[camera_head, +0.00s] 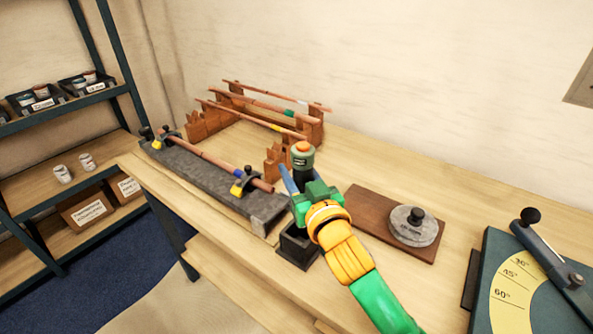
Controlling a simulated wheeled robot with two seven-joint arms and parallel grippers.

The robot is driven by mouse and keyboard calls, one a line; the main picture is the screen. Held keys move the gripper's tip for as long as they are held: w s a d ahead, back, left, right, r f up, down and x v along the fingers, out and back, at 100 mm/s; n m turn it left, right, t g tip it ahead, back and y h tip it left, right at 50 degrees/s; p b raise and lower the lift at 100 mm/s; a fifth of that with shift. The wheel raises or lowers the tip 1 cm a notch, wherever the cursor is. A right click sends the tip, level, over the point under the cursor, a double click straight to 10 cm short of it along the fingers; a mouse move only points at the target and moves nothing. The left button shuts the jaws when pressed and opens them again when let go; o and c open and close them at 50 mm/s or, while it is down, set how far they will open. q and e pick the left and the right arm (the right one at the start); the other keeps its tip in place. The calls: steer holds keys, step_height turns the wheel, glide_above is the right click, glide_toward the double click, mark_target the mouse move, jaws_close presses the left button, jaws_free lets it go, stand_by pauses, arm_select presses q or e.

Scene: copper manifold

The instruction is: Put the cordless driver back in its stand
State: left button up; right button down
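The cordless driver (302,157) appears to be the upright piece with a green body, an orange top and a dark lower part, near the middle of the view. My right gripper (303,187) comes in from the lower right and is right at the driver's dark lower part, overlapping it. Its fingertips are mostly hidden, so I cannot tell whether they are closed on the driver. A dark box-like stand (297,250) is on the bench just below the gripper. The gripper hides the space between driver and stand, so I cannot tell whether they touch. My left gripper is out of view.
A grey slab (205,180) with a clamped copper pipe (225,165) lies left of the stand. Wooden racks (265,118) with copper pipes stand behind. A brown board (372,222) with a grey disc (413,226) and a green angle plate (510,285) are right. Shelves stand left.

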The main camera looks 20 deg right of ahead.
step_height(320, 180, down, 8)
steer(key=b, duration=0.5)
steer(key=shift+w, duration=0.1)
steer(key=shift+c, duration=1.5)
jaws_free()
steer(key=shift+r, duration=0.1)
steer(key=s+b, duration=0.1)
steer(key=s, duration=0.6)
steer(key=shift+s+d, duration=0.15)
steer(key=shift+s, duration=0.05)
